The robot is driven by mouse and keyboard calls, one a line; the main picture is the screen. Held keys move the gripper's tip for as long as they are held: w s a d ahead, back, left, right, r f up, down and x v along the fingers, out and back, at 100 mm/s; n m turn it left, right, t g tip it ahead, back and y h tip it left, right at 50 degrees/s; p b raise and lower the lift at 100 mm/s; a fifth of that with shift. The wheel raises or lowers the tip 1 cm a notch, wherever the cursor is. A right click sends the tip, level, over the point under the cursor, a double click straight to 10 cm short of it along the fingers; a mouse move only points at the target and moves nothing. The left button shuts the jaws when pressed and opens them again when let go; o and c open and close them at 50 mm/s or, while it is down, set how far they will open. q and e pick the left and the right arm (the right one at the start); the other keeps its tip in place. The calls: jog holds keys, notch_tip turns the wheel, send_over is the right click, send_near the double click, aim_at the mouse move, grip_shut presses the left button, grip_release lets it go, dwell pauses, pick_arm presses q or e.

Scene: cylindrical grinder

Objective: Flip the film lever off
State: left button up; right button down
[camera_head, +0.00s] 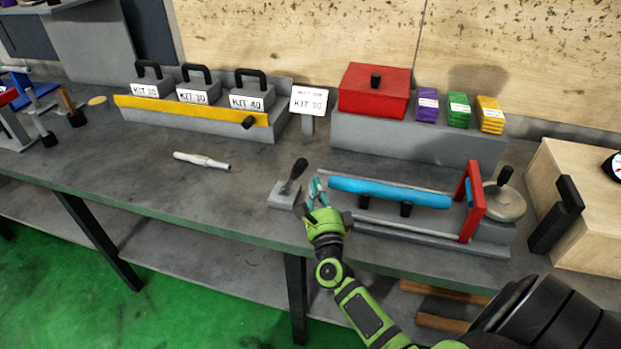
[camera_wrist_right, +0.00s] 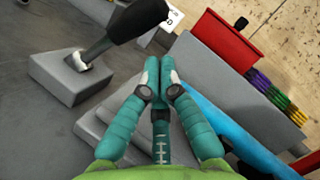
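The lever has a black handle (camera_head: 294,176) on a small grey block base (camera_head: 284,197) near the front edge of the bench. The handle leans up and to the right. In the right wrist view the black handle (camera_wrist_right: 125,28) and its grey base (camera_wrist_right: 68,82) are at the upper left. My right gripper (camera_head: 316,186) is just right of the lever, apart from it. In the right wrist view its teal fingertips (camera_wrist_right: 159,66) are together with nothing between them. My left gripper is not in view.
A fixture with a blue cylinder (camera_head: 390,192) and red frame (camera_head: 472,202) stands right of my right gripper. A white tool (camera_head: 202,161) lies left of the lever. Behind are a red box (camera_head: 374,98) and a rack of kits with a yellow bar (camera_head: 190,108).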

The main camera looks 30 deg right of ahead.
jog(key=shift+w+a+r, duration=0.2)
jog(key=shift+w+r, duration=0.05)
jog(key=shift+w, duration=0.2)
jog(key=shift+w+a+r, duration=0.2)
jog(key=shift+w, duration=0.25)
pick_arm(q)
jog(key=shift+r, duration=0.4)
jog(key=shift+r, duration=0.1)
